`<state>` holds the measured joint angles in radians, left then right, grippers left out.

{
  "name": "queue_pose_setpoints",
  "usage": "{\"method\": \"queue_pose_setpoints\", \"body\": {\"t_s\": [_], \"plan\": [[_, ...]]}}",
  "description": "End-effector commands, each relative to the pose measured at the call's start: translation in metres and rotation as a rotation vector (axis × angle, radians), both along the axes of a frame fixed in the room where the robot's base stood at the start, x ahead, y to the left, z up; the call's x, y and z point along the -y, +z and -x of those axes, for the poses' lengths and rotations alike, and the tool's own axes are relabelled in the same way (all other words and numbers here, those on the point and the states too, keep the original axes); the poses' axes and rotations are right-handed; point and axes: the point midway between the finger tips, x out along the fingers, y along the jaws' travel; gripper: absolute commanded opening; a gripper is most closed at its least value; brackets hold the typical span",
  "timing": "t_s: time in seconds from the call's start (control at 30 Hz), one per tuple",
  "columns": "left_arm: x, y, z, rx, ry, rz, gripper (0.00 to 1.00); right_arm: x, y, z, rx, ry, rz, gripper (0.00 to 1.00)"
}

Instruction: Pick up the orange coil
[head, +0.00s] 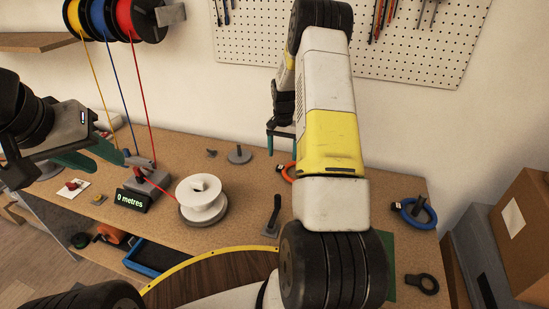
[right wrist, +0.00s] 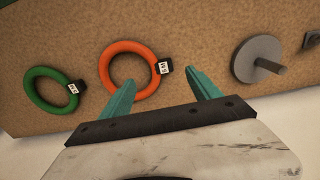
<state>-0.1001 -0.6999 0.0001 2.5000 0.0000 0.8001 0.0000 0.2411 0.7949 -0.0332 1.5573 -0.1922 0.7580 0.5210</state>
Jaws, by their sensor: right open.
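The orange coil (right wrist: 129,45) is a ring with a small dark tag, lying flat on the cork-coloured worktop. In the head view the orange coil (head: 284,172) shows only in part, as my right arm hides the rest. My right gripper (right wrist: 160,80) is open and empty above the worktop, with one teal finger overlapping the coil's near edge in the right wrist view and the other clear of it to the right. In the head view the right gripper (head: 281,140) is partly behind my arm. My left gripper (head: 65,160) appears open and empty at the worktop's left side.
A green coil (right wrist: 32,79) lies beside the orange one, and a grey disc with a peg (right wrist: 258,60) stands to the right. A white spool (head: 202,193), a blue coil (head: 402,218) and a metre counter (head: 132,201) stand on the worktop. A pegboard (head: 420,60) hangs behind.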

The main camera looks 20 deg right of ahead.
Motion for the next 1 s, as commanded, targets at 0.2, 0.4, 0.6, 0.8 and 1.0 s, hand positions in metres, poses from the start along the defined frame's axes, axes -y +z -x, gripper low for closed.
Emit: {"method": "queue_pose_setpoints", "body": {"t_s": [0.2,0.4,0.6,0.8,1.0], "plan": [[0.000,0.000,0.000,0.000,0.000,0.000,0.36,0.000,-0.021,0.000,0.000,-0.001,-0.001,0.72],[0.000,0.000,0.000,0.000,0.000,0.000,0.36,0.000,-0.050,0.000,-0.001,0.000,-0.002,0.72],[0.000,0.000,0.000,0.000,0.000,0.000,0.36,0.000,-0.065,-0.001,0.002,0.001,-0.001,0.72],[0.000,0.000,0.000,0.000,0.000,0.000,0.36,0.000,-0.065,-0.001,0.002,0.001,-0.001,0.60],[0.000,0.000,0.000,0.000,0.000,0.000,0.36,0.000,-0.064,-0.001,0.002,0.001,-0.001,0.21]]}}
